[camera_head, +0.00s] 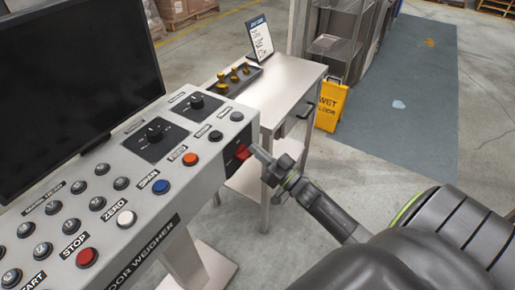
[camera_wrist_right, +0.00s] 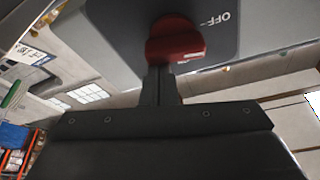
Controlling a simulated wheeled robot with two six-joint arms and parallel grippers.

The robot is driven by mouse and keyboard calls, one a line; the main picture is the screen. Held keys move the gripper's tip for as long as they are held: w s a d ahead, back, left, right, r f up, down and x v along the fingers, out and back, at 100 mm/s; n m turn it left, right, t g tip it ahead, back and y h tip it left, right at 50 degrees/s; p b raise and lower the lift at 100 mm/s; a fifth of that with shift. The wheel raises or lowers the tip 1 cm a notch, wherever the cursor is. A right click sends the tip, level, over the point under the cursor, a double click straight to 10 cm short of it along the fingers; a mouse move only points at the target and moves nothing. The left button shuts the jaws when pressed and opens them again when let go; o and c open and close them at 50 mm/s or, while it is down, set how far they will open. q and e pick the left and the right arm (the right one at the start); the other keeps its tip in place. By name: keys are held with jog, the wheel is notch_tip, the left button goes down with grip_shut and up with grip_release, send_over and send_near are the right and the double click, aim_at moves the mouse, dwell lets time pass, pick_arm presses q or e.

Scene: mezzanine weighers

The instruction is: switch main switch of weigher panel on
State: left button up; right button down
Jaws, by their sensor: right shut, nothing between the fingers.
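The weigher panel (camera_head: 128,185) is a grey console with labelled buttons and knobs, seen at the left of the head view. The main switch (camera_head: 242,153) is a red handle on a dark plate on the panel's right end face. In the right wrist view the red switch (camera_wrist_right: 175,40) stands on a grey plate with "OFF" printed to its right. My right gripper (camera_head: 256,152) is shut, with its fingertips at the red switch. In the wrist view its fingers (camera_wrist_right: 160,80) reach the lower edge of the switch; contact is hard to tell. My left gripper is not in view.
A black monitor (camera_head: 75,75) stands behind the buttons. A steel side table (camera_head: 290,80) with a dark tray (camera_head: 228,82) and a sign (camera_head: 260,38) is behind the panel. A yellow wet-floor sign (camera_head: 330,105) stands on the floor. Open floor lies to the right.

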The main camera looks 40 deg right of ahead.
jog(key=m+p, duration=0.1)
jog(key=m, duration=0.1)
jog(key=m+h+p, duration=0.1)
jog(key=m, duration=0.1)
jog(key=m+h+p, duration=0.1)
jog(key=m, duration=0.1)
jog(key=shift+d+f+p, duration=0.1)
jog(key=shift+f+p, duration=0.15)
jog(key=shift+p, duration=0.1)
jog(key=m+h+p, duration=0.1)
jog(key=m+p, duration=0.1)
jog(key=f+m+g+p, duration=0.1)
jog(key=m+p, duration=0.1)
jog(key=m, duration=0.1)
jog(key=f+m+g+h+p, duration=0.1)
jog(key=m+p, duration=0.1)
jog(key=m, duration=0.1)
jog(key=shift+a+h, duration=0.3)
jog(key=shift+a+f, duration=0.1)
